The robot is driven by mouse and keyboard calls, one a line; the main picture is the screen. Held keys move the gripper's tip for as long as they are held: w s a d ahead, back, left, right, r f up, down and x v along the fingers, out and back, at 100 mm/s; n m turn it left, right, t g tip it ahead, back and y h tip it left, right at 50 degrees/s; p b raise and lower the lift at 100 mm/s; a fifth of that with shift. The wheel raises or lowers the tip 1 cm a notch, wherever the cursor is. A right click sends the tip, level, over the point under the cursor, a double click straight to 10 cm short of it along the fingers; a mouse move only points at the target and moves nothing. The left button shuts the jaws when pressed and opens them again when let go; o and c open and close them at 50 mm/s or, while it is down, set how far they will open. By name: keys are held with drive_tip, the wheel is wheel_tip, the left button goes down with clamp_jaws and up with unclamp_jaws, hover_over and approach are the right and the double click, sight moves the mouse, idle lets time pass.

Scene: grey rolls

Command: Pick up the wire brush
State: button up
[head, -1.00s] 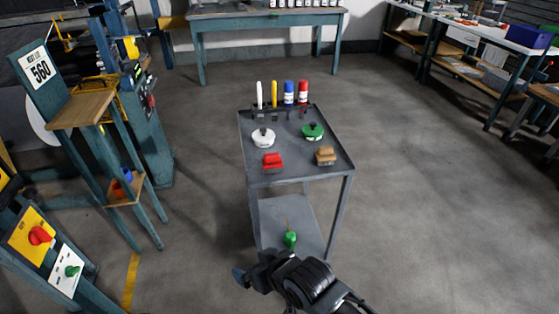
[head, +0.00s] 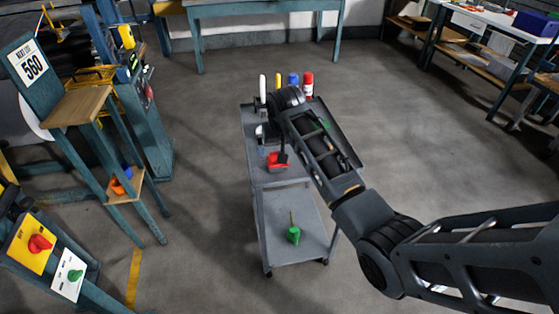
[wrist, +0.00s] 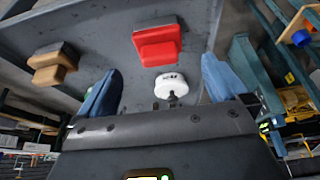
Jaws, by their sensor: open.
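In the wrist view a brown, wood-coloured block with a dark grey face (wrist: 53,64) lies on the grey cart top, at the left; it looks most like the wire brush. A red block of similar shape (wrist: 157,45) lies nearer the middle. Which one is the wire brush is not certain. My gripper (wrist: 162,78) is open and empty, its blue fingers either side of the white round item's place in the picture. In the head view my gripper (head: 273,148) is over the cart's left part, by the red block (head: 277,161); my arm hides the brown block.
A white round item (wrist: 170,84) shows between the fingers in the wrist view. Upright markers, including a red one (head: 307,85), stand at the cart's back. A green-handled tool (head: 293,235) is on the cart's lower shelf (head: 275,210). Open floor lies around the cart.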

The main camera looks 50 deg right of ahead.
sight(277, 152)
drive_tip(key=shift+x, duration=3.4)
drive_tip(key=shift+w+d, duration=0.1)
drive_tip(key=shift+c, duration=0.2)
drive_tip(key=shift+r, duration=0.1)
drive_tip(key=c, duration=1.3)
drive_tip(key=shift+o, duration=0.2)
drive_tip(key=shift+r, duration=0.55)
wheel_tip(277, 152, up, 3)
drive_tip(key=shift+w+f, duration=0.1)
drive_tip(key=shift+f, duration=0.15)
drive_tip(key=s+d+r+b, duration=0.1)
drive_tip(key=s+d+r, duration=0.6)
drive_tip(key=s+d, duration=0.1)
drive_tip(key=shift+d+r, duration=0.2)
drive_tip(key=shift+d, duration=0.1)
